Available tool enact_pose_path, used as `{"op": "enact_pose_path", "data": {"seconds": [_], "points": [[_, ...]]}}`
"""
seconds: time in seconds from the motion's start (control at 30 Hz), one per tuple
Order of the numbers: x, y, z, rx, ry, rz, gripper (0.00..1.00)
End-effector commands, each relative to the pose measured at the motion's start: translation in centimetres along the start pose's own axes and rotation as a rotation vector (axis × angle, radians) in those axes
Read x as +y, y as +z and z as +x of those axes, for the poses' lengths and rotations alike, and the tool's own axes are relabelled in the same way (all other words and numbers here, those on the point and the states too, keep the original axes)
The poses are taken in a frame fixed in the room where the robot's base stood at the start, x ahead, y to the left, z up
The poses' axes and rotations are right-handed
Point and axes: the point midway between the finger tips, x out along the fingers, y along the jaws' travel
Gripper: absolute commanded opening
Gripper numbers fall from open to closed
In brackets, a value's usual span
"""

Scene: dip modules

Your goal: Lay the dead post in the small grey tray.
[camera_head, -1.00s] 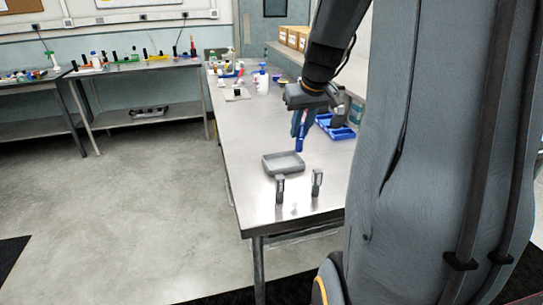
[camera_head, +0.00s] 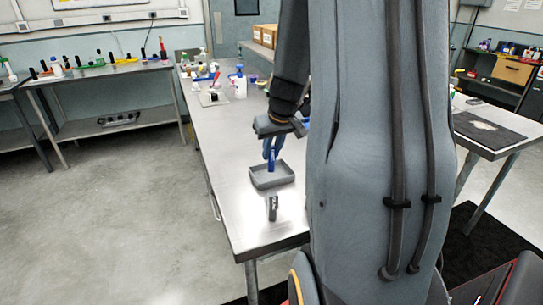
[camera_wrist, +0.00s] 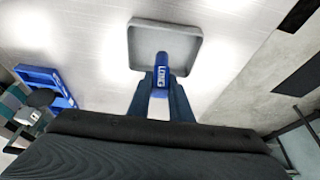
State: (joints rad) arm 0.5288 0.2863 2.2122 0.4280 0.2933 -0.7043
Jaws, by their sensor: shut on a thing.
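My gripper (camera_head: 271,149) is shut on a blue post with white lettering (camera_wrist: 162,72). The fingers also show in the wrist view (camera_wrist: 160,100), on either side of the post. The post (camera_head: 271,163) hangs roughly upright in the head view, its lower end over the small grey tray (camera_head: 259,185). In the wrist view the post overlaps the near rim of the empty-looking grey tray (camera_wrist: 165,38). I cannot tell whether its lower end touches the tray.
A small grey upright fixture (camera_head: 273,208) stands on the metal table (camera_head: 225,165) in front of the tray. A blue tray (camera_wrist: 46,84) lies at left in the wrist view. Bottles and tools crowd the table's far end. My arm hides the table's right side.

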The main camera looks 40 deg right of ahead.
Motion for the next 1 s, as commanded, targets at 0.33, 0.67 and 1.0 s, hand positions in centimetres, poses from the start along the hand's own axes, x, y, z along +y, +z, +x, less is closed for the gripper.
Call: {"op": "enact_pose_path", "data": {"seconds": [0.33,0.67,1.0], "points": [[0.0,0.8,1.9,0.001,0.001,0.000,0.00],[0.0,0.9,2.2,0.000,0.000,0.000,0.27],[0.0,0.9,2.1,0.000,0.000,0.000,0.37]]}}
